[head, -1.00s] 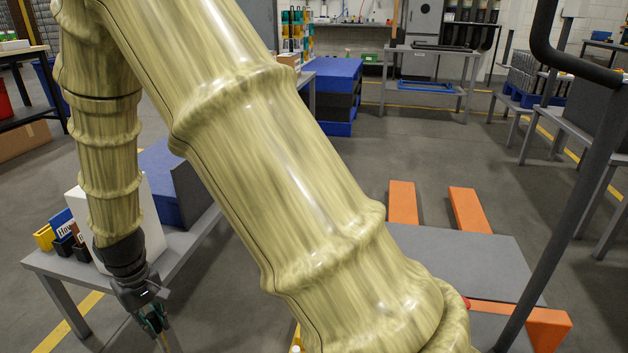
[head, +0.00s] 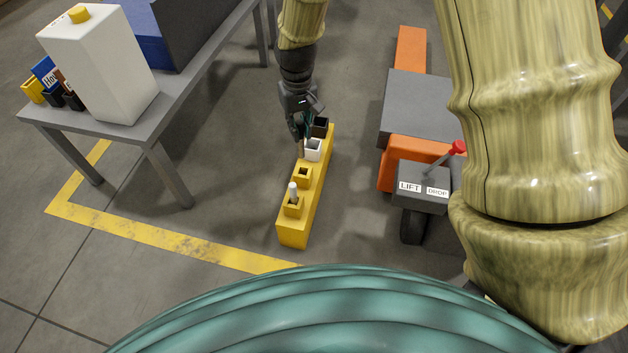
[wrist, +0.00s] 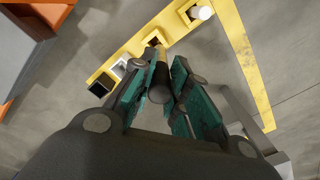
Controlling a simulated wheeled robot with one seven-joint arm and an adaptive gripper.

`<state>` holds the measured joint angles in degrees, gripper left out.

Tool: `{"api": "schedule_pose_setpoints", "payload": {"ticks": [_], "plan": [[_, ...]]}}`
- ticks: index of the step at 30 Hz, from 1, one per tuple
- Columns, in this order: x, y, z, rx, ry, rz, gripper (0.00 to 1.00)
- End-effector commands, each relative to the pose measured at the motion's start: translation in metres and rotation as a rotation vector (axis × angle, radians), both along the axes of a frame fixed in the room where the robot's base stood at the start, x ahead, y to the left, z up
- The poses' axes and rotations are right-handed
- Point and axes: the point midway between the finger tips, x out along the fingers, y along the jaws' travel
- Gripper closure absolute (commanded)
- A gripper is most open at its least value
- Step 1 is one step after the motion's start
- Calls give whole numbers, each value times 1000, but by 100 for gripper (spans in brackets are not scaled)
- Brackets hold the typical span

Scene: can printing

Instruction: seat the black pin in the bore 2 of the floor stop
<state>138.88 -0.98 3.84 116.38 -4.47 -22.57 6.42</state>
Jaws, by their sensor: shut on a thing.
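The floor stop (head: 292,236) is a long yellow block on the floor, with several raised sockets along its top. A white pin (head: 293,190) stands in the nearest socket. An empty yellow socket (head: 303,175) is behind it, then a white one (head: 313,150) and a black one (head: 320,127). My gripper (head: 302,130) is over the block's far half. In the wrist view its teal-padded fingers (wrist: 163,64) are shut on the dark pin (wrist: 160,82), which has a tan far end. That end overlaps the yellow socket in this view; I cannot tell its height above it.
A grey table (head: 148,135) with a white canister (head: 100,65) stands to the left. A lift/drop control box (head: 422,188) with a red-knobbed lever and a grey-and-orange platform (head: 412,105) stand close to the right. Yellow floor tape (head: 170,238) runs in front. Open floor lies between table and block.

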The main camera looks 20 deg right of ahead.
Motion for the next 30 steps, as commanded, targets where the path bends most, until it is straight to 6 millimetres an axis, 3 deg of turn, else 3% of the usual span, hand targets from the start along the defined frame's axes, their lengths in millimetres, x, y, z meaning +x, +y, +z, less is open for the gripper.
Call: {"api": "schedule_pose_setpoints", "payload": {"ticks": [1,3,16,23,30], "plan": [[5,-2,-19,1,1,3,100],[10,-5,-31,0,1,7,100],[15,-10,-86,0,1,10,100],[15,-10,-101,0,0,10,100],[14,-10,-134,0,1,11,100]]}}
